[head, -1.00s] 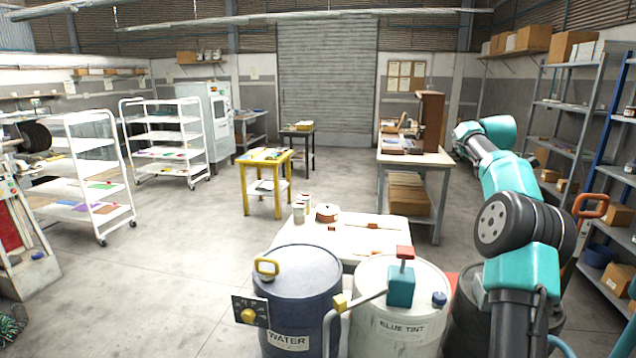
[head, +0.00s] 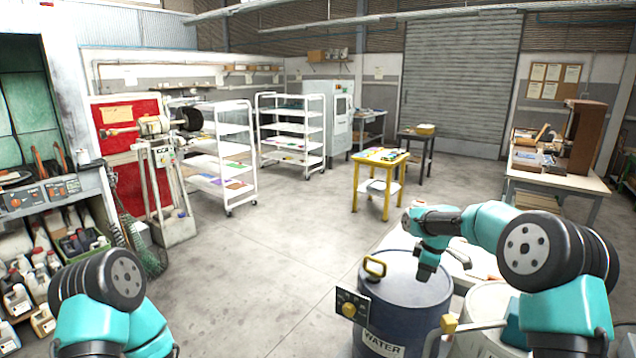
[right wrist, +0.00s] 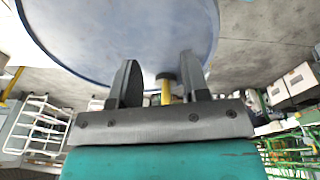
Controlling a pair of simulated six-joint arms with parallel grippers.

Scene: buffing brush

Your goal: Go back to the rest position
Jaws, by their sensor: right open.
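My right gripper (head: 427,268) hangs pointing down in front of the upper part of the blue WATER drum (head: 402,300) in the head view. In the right wrist view its two dark fingers (right wrist: 160,80) stand apart with nothing held. A yellow part (right wrist: 166,92) shows between the fingers in that view, beyond them, close to the drum (right wrist: 120,25). My left arm shows at the lower left of the head view, but its gripper is out of frame.
A yellow table (head: 382,160) and white racks stand farther back. The middle floor (head: 290,250) is clear.

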